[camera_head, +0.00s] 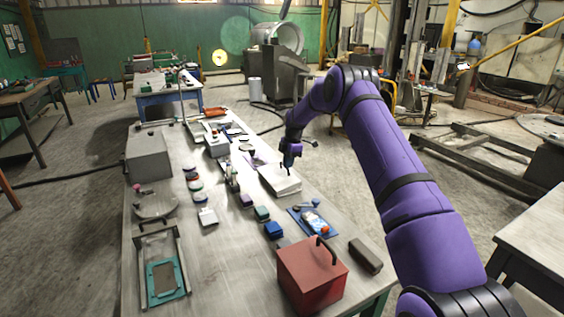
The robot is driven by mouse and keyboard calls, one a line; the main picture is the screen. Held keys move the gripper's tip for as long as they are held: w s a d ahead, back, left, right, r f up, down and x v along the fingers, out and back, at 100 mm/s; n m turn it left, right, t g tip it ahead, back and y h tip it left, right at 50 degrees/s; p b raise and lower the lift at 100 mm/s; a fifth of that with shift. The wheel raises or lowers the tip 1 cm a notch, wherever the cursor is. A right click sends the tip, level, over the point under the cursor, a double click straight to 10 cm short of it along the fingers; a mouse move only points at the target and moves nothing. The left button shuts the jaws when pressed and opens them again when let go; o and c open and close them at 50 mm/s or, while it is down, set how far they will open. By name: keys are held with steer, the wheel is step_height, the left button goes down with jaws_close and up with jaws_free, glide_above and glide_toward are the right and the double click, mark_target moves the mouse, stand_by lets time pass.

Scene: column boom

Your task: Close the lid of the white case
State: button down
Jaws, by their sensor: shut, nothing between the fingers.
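A low white case (280,186) lies on the right side of the long workbench, about halfway along. It looks flat on top; at this size I cannot tell how far its lid is open. My gripper (288,172) points down just over the case's back right part. It is shut with nothing in it. I cannot tell whether the fingertips touch the case. My purple arm reaches in from the right, and the gripper hides a small part of the case.
A red box with a black handle (312,276), a dark block (365,256) and a blue tray (314,220) with a bottle sit nearer on the workbench (225,270). A grey box (148,156) stands at the left. Several small items crowd the middle.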

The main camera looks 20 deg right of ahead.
mark_target(294, 176)
steer(key=d+f+y, duration=0.4)
steer(key=f+y, duration=0.1)
steer(key=shift+d+f+y, duration=0.1)
steer(key=shift+d+y, duration=0.15)
steer(key=shift+y, duration=0.05)
steer(key=shift+w+d+f, duration=0.1)
steer(key=shift+d+f, duration=0.3)
steer(key=shift+f, duration=0.45)
